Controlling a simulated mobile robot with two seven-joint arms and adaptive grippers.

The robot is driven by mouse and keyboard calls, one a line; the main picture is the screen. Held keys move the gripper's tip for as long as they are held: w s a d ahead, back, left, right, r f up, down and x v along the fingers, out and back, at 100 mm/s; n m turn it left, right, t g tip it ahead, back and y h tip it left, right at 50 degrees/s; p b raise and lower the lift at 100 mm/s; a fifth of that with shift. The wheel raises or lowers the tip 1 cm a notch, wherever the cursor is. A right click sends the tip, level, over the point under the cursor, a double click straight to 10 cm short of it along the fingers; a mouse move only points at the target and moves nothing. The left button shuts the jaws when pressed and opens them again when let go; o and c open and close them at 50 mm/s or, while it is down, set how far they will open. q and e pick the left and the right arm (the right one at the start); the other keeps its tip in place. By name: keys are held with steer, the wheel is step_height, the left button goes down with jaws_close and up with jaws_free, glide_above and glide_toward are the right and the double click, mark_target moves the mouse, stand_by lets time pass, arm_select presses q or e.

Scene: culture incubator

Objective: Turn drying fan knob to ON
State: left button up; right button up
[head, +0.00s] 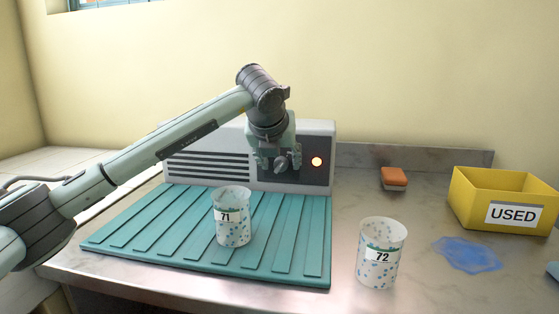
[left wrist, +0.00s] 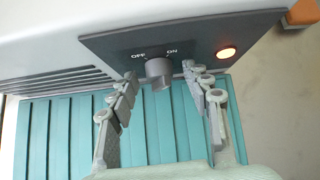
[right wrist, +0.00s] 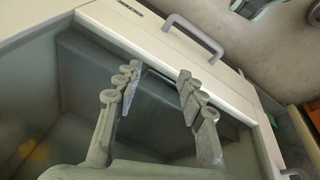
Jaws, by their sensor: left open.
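The drying fan (head: 310,130) is a pale box with a vent grille at the back of the counter. Its grey knob (left wrist: 158,72) sits on a dark panel (left wrist: 110,45), below the printed words OFF and ON. I cannot tell clearly which word the knob points to. An orange-red lamp (left wrist: 227,53) glows right of it, also in the head view (head: 316,161). My left gripper (head: 275,164) is in front of the panel and mostly hides the knob there. In the left wrist view its open fingers (left wrist: 159,80) stand either side of the knob, with visible gaps.
A teal ribbed mat (head: 150,232) holds cup 71 (head: 232,232); cup 72 (head: 376,272) stands right of it. A sponge (head: 394,178), blue puddle (head: 468,255) and yellow USED bin (head: 475,205) lie further right. My open right gripper (right wrist: 155,80) is near a grey cavity and handle (right wrist: 195,35).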

arm_select(q)
steer(key=v, duration=1.2)
